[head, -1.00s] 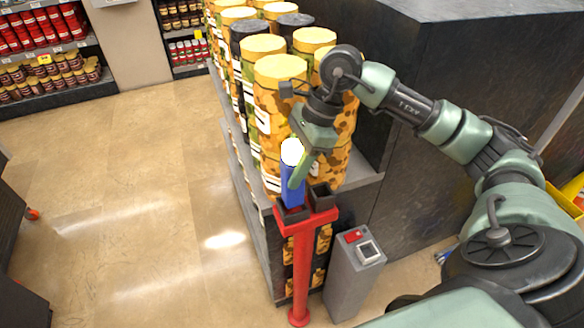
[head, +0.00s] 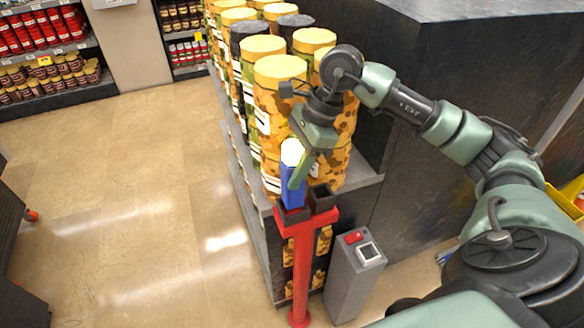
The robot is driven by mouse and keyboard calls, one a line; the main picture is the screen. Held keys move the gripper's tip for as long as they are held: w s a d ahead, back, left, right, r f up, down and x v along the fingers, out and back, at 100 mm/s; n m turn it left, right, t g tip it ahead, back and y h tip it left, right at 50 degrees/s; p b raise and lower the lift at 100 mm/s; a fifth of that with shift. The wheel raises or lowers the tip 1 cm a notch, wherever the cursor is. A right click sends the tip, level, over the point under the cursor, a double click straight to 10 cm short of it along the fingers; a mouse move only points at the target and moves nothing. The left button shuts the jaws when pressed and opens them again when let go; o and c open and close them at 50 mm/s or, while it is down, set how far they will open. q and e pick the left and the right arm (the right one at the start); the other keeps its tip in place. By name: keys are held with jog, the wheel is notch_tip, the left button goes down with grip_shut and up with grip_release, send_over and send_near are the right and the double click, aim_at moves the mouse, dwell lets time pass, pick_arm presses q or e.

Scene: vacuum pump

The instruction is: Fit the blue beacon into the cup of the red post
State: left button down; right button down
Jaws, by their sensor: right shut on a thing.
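The blue beacon (head: 291,190) has a blue body and a bright white top. It stands about upright at the left dark cup (head: 292,214) on top of the red post (head: 301,272). Its lower end meets the cup's opening; how deep it sits I cannot tell. A second dark cup (head: 322,196) beside it on the post looks empty. My right gripper (head: 297,170) is shut on the beacon from the upper right and hides part of it. My left gripper is not in view.
A grey pedestal (head: 354,284) with a red switch stands right of the post. Shelves of camouflage-patterned canisters (head: 281,110) stand close behind the post and gripper. A dark counter wall (head: 440,80) lies behind my right arm. The floor at left is clear.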

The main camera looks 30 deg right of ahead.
aim_at(284, 200)
jog(key=shift+f+b, duration=2.15)
jog(key=shift+f, duration=0.15)
jog(key=c, duration=0.8)
grip_release()
jog(key=shift+o, duration=0.2)
jog(key=shift+r, duration=0.1)
jog(key=shift+b+v, duration=0.45)
jog(key=shift+v, duration=3.4)
